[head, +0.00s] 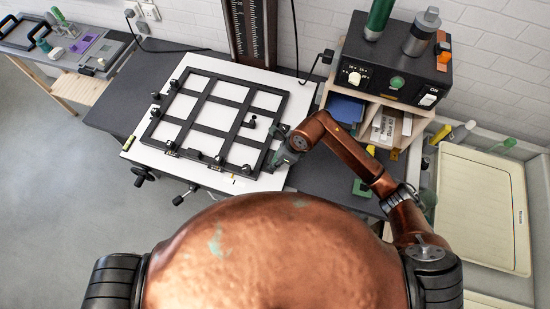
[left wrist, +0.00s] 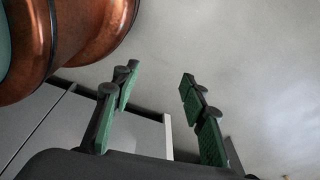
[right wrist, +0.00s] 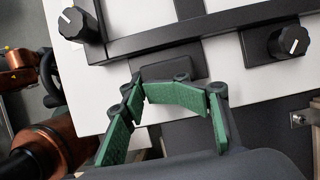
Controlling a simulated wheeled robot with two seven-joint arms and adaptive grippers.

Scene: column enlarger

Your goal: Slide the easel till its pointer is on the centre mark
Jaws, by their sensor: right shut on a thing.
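The easel (head: 204,128) is a black frame with a grid of bars, lying on the white baseboard (head: 140,154) in the head view. My right gripper (head: 284,157) is at its right front corner. In the right wrist view the easel's black bar (right wrist: 160,38) crosses above my right gripper (right wrist: 176,100), whose green-padded fingers are closed around a dark part at the easel's edge; the grip itself is partly hidden. I cannot make out the pointer or centre mark clearly. My left gripper (left wrist: 155,92) is open and empty.
The enlarger column (head: 250,32) stands behind the easel. A black control box (head: 395,62) sits on a shelf with papers at the right. A cream tray (head: 478,205) lies further right. Black knobs (head: 178,199) stick out at the baseboard's front.

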